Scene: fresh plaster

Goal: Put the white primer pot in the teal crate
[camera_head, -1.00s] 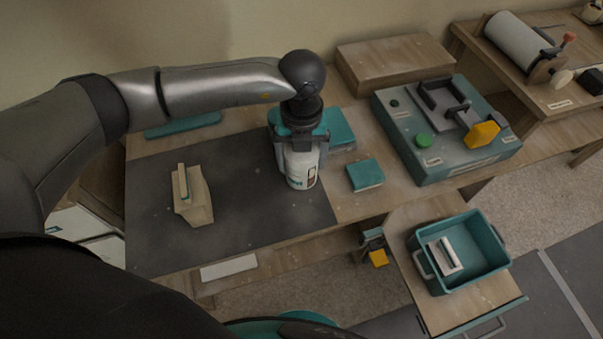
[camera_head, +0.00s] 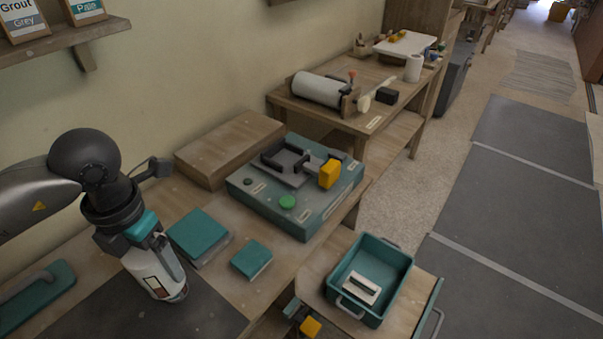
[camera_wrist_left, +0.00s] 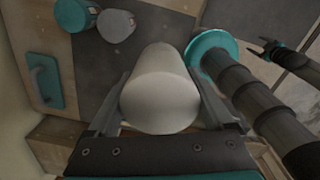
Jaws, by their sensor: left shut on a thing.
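The white primer pot (camera_head: 158,276), with a label on its side, is between the fingers of my left gripper (camera_head: 140,243). The pot is tilted in the head view and shows over the dark mat; I cannot tell how high it is. In the left wrist view the pot (camera_wrist_left: 160,95) fills the space between the two fingers. The teal crate (camera_head: 386,254) stands on a low wooden stand at the right, apart from the pot, with a pale block with a handle (camera_head: 361,287) inside. My right gripper (camera_wrist_left: 272,52) appears small at the right of the left wrist view, its opening unclear.
A teal float (camera_head: 38,293) lies at left. A wooden box (camera_head: 230,147) is behind.

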